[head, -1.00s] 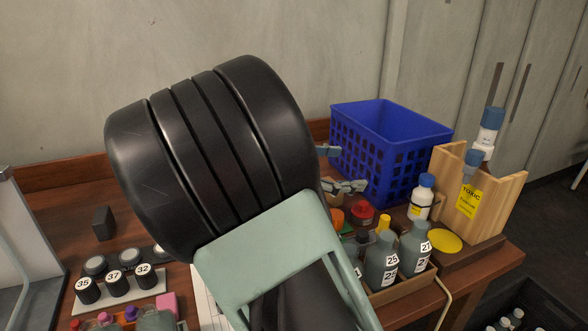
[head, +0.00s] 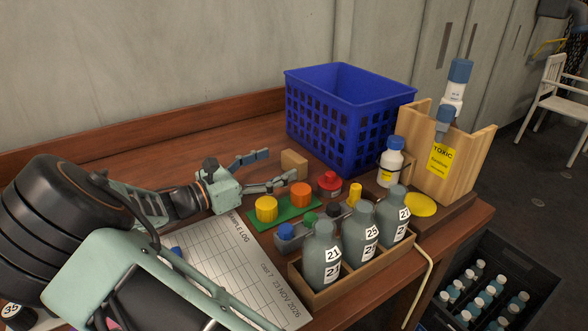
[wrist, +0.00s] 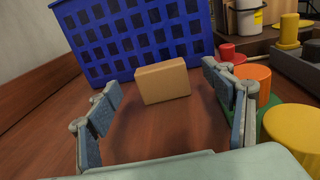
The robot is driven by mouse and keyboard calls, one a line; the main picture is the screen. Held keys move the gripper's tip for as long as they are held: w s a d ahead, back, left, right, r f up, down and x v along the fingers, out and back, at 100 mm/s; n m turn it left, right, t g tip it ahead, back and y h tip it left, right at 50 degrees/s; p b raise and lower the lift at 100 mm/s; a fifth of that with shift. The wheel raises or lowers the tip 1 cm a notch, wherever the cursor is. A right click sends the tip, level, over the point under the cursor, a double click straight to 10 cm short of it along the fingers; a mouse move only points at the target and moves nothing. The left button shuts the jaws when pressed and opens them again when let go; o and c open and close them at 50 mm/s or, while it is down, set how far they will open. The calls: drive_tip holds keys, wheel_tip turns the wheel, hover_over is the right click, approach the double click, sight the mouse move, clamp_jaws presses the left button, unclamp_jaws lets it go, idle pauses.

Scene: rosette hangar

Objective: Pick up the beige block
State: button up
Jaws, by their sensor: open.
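The beige block (head: 294,163) stands on the wooden table in front of the blue basket in the head view. In the wrist view the beige block (wrist: 162,81) is upright, a little beyond the fingertips and between their lines. My gripper (head: 272,169) is open and empty, low over the table, pointing at the block. In the wrist view my gripper (wrist: 160,90) has its two fingers spread wide on either side. The right finger is close to the orange and yellow pegs.
A blue basket (head: 345,115) stands right behind the block. A green plate with a yellow peg (head: 266,209) and an orange peg (head: 301,194) lies beside my gripper. A red knob (head: 329,184) and a wooden box of numbered bottles (head: 360,262) are to the right. Bare table lies left.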

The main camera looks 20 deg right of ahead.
sight(289, 158)
drive_tip(key=shift+b+x, duration=0.65)
drive_tip(key=shift+x, duration=2.15)
drive_tip(key=c, duration=1.3)
